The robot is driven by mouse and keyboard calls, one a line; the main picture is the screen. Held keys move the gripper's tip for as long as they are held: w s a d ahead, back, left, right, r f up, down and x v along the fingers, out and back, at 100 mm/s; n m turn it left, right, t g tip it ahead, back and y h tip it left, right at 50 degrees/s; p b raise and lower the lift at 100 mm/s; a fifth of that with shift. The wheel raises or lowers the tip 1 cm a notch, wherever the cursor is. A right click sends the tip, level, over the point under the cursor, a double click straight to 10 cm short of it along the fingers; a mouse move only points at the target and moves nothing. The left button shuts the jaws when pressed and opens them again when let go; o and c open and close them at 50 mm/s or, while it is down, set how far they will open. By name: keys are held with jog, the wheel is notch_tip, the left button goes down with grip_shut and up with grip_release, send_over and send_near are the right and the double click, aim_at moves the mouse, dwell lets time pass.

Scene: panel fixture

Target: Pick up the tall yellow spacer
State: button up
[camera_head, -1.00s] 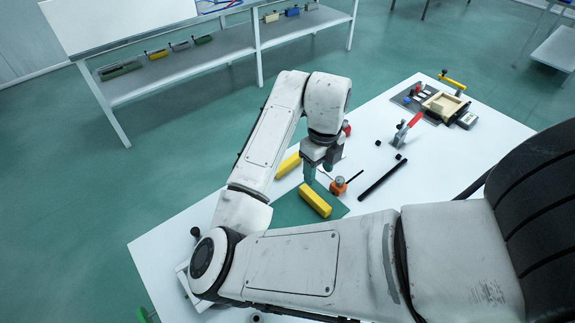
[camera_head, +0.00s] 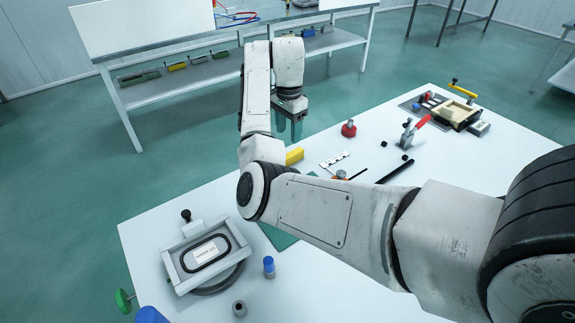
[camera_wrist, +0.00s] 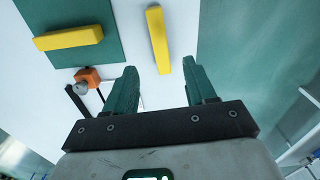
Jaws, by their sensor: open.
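Two yellow bars show in the wrist view. One yellow bar (camera_wrist: 158,40) lies on the white table near its edge, its near end appearing between my fingertips. The other yellow bar (camera_wrist: 68,38) lies across the green mat (camera_wrist: 100,14). In the head view the off-mat bar (camera_head: 294,156) is partly behind my arm, and the one on the mat is hidden. I cannot tell which is the tall spacer. My gripper (camera_wrist: 160,66) is open and empty; in the head view my gripper (camera_head: 289,132) hangs above the table's far edge, apart from the bars.
An orange block with a grey knob (camera_wrist: 88,78) sits beside the mat. A red-knobbed part (camera_head: 349,129), a white strip (camera_head: 334,160) and a black rod (camera_head: 395,171) lie to the right. A framed fixture (camera_head: 205,252) and a blue-capped cylinder (camera_head: 268,267) stand at front left.

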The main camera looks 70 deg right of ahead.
aim_at(289, 155)
notch_tip(289, 155, down, 10)
jog(key=shift+f+b, duration=0.1)
jog(key=shift+b, duration=0.2)
jog(key=shift+c, duration=0.4)
grip_shut()
